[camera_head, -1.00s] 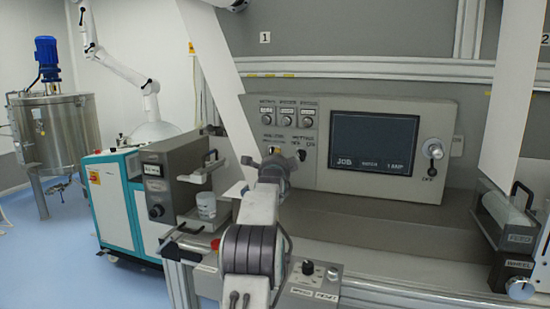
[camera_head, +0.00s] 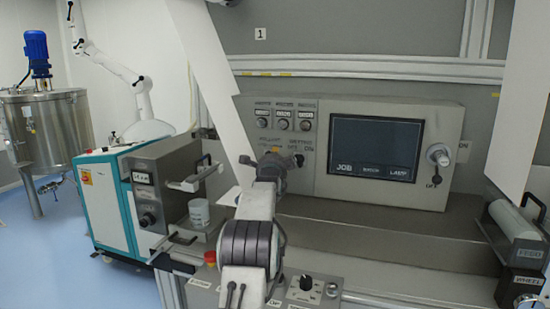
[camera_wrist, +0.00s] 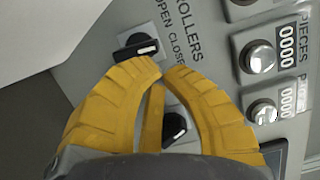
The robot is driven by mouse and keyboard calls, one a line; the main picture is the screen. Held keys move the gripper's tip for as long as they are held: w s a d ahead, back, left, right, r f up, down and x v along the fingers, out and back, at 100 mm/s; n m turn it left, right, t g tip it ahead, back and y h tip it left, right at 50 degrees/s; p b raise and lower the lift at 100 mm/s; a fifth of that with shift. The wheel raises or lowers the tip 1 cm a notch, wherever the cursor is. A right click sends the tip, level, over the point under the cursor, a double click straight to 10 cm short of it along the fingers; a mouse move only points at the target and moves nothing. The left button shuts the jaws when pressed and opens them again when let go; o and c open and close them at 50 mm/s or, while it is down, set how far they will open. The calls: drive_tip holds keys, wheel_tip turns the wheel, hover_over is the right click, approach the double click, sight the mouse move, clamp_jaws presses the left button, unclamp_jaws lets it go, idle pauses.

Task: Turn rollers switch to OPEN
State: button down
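My gripper (camera_wrist: 160,68) has yellow fingers whose tips meet or nearly meet just below the knob in the picture; I see nothing between the tips. Whether they touch the knob I cannot tell. In the head view my gripper (camera_head: 271,160) is in front of the control panel (camera_head: 387,191) and hides the rollers switch.
A second black knob (camera_wrist: 174,127) shows partly behind the right finger. Round counter knobs (camera_wrist: 258,58) are to the right. The panel carries a screen (camera_head: 376,146) and a lever (camera_head: 438,155).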

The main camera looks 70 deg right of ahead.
drive_tip(key=shift+w+r, duration=0.1)
drive_tip(key=shift+r, duration=0.05)
drive_tip(key=n, duration=0.2)
drive_tip(key=w+r+n+y+p, duration=0.1)
drive_tip(key=n, duration=0.1)
drive_tip(key=shift+w+n, duration=0.15)
drive_tip(key=shift+n, duration=0.15)
drive_tip(key=shift+w+r, duration=0.2)
drive_tip(key=shift+w, duration=0.05)
idle(0.6)
drive_tip(key=shift+a, duration=0.1)
